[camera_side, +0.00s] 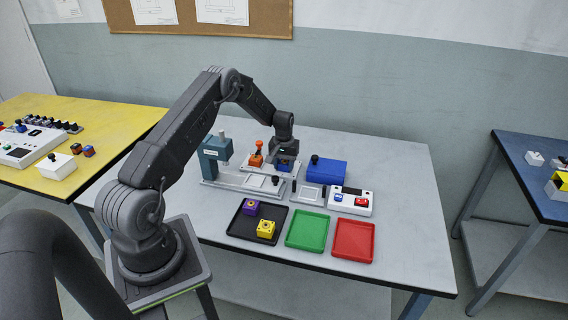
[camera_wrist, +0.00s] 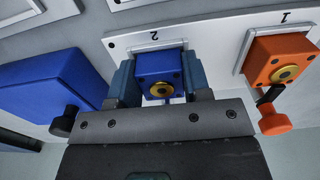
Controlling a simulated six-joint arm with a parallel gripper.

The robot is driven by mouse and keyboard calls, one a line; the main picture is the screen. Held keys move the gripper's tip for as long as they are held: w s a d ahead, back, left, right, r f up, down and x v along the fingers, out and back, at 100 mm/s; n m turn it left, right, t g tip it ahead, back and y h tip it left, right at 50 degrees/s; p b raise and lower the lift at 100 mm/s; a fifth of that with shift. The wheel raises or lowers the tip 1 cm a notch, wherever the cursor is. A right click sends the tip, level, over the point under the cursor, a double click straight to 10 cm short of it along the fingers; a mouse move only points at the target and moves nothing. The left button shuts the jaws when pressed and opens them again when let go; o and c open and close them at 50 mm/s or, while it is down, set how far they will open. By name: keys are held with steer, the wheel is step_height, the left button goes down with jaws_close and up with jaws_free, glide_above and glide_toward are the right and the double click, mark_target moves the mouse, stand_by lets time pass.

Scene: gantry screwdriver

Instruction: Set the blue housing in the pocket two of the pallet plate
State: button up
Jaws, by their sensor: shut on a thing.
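The blue housing (camera_wrist: 159,66), with a brass ring on its face, is between the two fingers of my gripper (camera_wrist: 160,80), which is shut on it. It lies over the pocket marked 2 on the white pallet plate (camera_wrist: 208,48), and part of the pocket's rim shows behind it. I cannot tell whether it is fully down in the pocket. In the side view, my gripper (camera_side: 286,158) points down at the back of the table, and the blue housing (camera_side: 283,165) shows just below it. An orange housing (camera_wrist: 280,62) sits in the pocket marked 1.
An orange-knobbed clamp (camera_wrist: 274,122) stands close to my gripper. A blue box (camera_side: 327,172) with a black knob is to the right. A teal fixture (camera_side: 215,152) stands left. Black (camera_side: 236,226), green (camera_side: 307,231) and red (camera_side: 353,240) trays lie in front.

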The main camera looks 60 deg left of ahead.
mark_target(284, 162)
stand_by(0.3)
steer(key=o, duration=1.3)
steer(key=shift+c, duration=0.2)
steer(key=shift+r, duration=4)
